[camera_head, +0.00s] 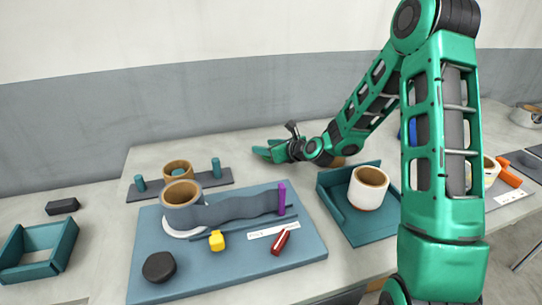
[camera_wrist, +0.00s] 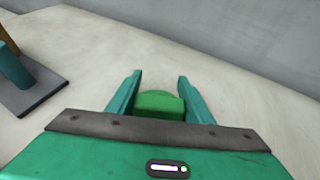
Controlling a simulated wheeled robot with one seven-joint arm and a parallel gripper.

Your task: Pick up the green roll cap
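The green roll cap (camera_wrist: 160,104) lies on the pale tabletop in the wrist view. My gripper (camera_wrist: 159,77) has its two teal fingers spread, one on each side of the cap. The cap sits between them, near the palm end. Whether either finger touches it I cannot tell. In the head view my gripper (camera_head: 266,153) is low over the back of the table, behind the blue mat. The cap cannot be made out there. The near part of the cap is hidden by my gripper body in the wrist view.
A dark plate with teal pegs (camera_head: 218,179) stands left of my gripper. A blue mat (camera_head: 290,262) with a cardboard roll (camera_head: 181,193) lies in front. A teal tray (camera_head: 377,230) holds another roll (camera_head: 368,188) at right. A grey wall (camera_head: 180,105) rises behind.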

